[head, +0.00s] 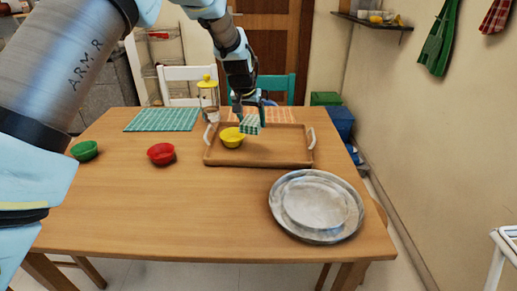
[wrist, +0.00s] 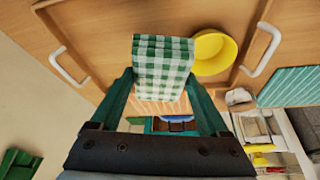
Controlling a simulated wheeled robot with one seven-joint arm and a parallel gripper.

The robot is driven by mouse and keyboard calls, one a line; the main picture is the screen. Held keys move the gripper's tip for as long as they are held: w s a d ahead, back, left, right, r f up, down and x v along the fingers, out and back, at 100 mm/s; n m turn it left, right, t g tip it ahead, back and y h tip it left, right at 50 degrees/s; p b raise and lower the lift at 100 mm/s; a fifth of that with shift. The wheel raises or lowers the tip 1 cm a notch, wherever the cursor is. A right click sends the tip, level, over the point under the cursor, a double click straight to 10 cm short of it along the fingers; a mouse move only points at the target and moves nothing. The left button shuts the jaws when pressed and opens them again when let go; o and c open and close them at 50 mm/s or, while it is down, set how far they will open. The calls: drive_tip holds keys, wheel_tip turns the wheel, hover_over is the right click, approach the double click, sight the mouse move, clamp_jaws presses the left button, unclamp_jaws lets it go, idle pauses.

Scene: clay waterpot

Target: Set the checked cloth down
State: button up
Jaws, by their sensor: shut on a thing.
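The green-and-white checked cloth (head: 250,125) is folded into a small block and held in my gripper (head: 249,114). In the wrist view the cloth (wrist: 162,62) sits between the two green fingers, which press on its sides. It is over the back part of the wooden tray (head: 262,160), just right of the yellow bowl (head: 232,140), which stands in the tray. In the wrist view the yellow bowl (wrist: 213,52) appears right beside the cloth. I cannot tell whether the cloth touches the tray.
A red bowl (head: 161,154) and a green bowl (head: 85,151) stand left of the tray. A round metal platter (head: 316,206) lies at the front right. A green mat (head: 162,119) and an orange mat (head: 277,115) lie along the back. The tray's right half is bare.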

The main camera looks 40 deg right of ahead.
drive_tip(key=m, duration=0.2)
hover_over(285, 149)
drive_tip(key=a, duration=0.2)
drive_tip(key=shift+g, duration=0.3)
drive_tip(key=f, duration=0.3)
drive_tip(key=f+p, duration=0.1)
drive_tip(key=f, duration=0.5)
drive_tip(key=shift+s+d+f+p, duration=0.1)
drive_tip(key=shift+s+d+p, duration=0.15)
drive_tip(key=shift+d+p, duration=0.15)
drive_tip(key=o, duration=1.3)
drive_tip(key=shift+f, duration=0.1)
drive_tip(key=shift+o, duration=0.2)
drive_tip(key=shift+a+r, duration=0.1)
drive_tip(key=shift+r, duration=0.4)
drive_tip(key=b+v, duration=0.2)
drive_tip(key=v, duration=0.9)
drive_tip(key=shift+a, duration=0.2)
